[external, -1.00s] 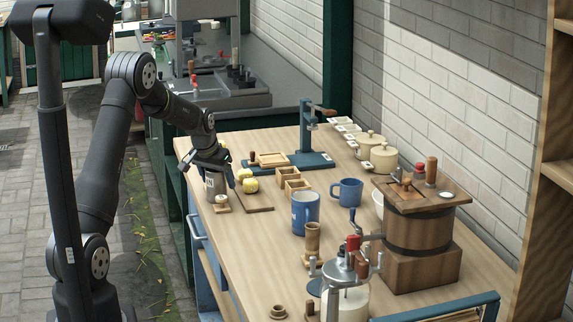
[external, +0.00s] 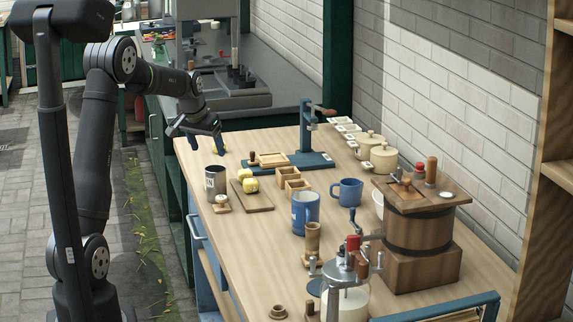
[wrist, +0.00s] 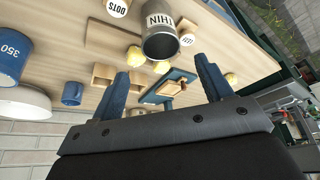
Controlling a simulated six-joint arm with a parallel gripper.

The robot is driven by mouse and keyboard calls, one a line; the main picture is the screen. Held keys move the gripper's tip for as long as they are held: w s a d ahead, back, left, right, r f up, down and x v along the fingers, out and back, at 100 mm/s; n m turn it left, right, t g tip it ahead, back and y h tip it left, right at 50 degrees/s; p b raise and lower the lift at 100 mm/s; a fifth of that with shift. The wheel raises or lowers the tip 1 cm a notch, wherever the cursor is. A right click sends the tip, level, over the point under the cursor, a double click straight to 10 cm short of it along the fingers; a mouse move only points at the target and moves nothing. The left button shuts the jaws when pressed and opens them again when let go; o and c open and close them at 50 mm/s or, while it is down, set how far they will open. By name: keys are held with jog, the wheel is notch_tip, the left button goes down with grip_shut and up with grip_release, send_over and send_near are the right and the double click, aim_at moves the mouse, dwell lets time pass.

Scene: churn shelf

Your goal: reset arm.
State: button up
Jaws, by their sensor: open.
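My gripper (external: 207,146) is open and empty, raised above the far left part of the wooden table (external: 262,245). Its two blue fingers also show wide apart in the wrist view (wrist: 165,85), with nothing between them in its grasp. A metal cup (external: 215,183) stands upright on the table, in front of and below my gripper. The cup also shows in the wrist view (wrist: 160,35).
Yellow-white balls (external: 250,185) sit by a small board (external: 252,204) beside the cup. Blue mugs (external: 305,212), small wooden boxes (external: 288,178) and a blue-based press (external: 307,160) stand farther right. A wooden churn (external: 420,235) is at the right.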

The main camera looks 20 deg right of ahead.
aim_at(217, 169)
jog(key=x, duration=1.2)
jog(key=shift+f, duration=0.15)
notch_tip(217, 169, up, 2)
jog(key=shift+r, duration=0.95)
